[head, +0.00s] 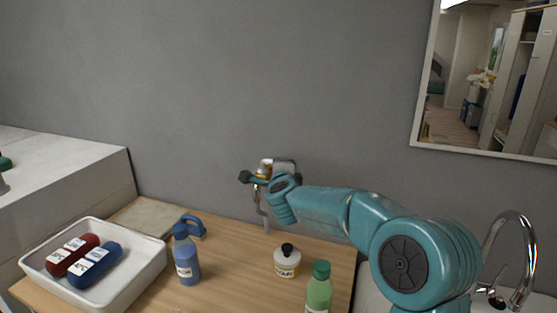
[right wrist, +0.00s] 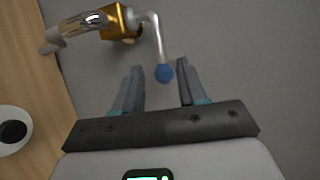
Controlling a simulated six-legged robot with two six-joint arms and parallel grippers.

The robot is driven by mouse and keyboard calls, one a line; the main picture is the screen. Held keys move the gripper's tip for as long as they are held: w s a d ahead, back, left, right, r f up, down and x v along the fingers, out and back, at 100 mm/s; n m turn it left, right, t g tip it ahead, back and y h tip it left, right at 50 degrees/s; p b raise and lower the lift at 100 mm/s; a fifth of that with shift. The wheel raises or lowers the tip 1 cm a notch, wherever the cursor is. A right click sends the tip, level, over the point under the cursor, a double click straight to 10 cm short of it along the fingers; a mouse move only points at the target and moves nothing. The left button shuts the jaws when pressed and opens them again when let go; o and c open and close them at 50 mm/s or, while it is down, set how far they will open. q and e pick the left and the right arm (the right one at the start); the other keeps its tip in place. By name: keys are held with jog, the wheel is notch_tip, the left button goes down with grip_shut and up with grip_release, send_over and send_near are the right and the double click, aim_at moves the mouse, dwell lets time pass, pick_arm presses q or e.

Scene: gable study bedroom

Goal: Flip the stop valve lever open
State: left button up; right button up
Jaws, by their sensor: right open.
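The stop valve is on the grey wall above the wooden counter. Its brass body (right wrist: 118,22) shows at the top of the right wrist view and, small, in the head view (head: 264,169). A bent grey lever (right wrist: 154,32) comes from it and ends in a blue knob (right wrist: 164,72). My right gripper (right wrist: 160,66) is open, with one finger on each side of the knob and visible gaps to both. In the head view my right gripper (head: 258,179) partly hides the valve. My left gripper is not in view.
A chrome tap (head: 513,240) and mirror (head: 490,80) are at right.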

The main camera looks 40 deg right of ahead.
jog(key=p+x, duration=0.2)
jog(key=x, duration=0.6)
jog(key=shift+r, duration=0.1)
jog(key=shift+d+p, duration=0.15)
jog(key=shift+p, duration=0.15)
jog(key=shift+w, duration=0.2)
jog(key=shift+c, duration=1.3)
grip_shut()
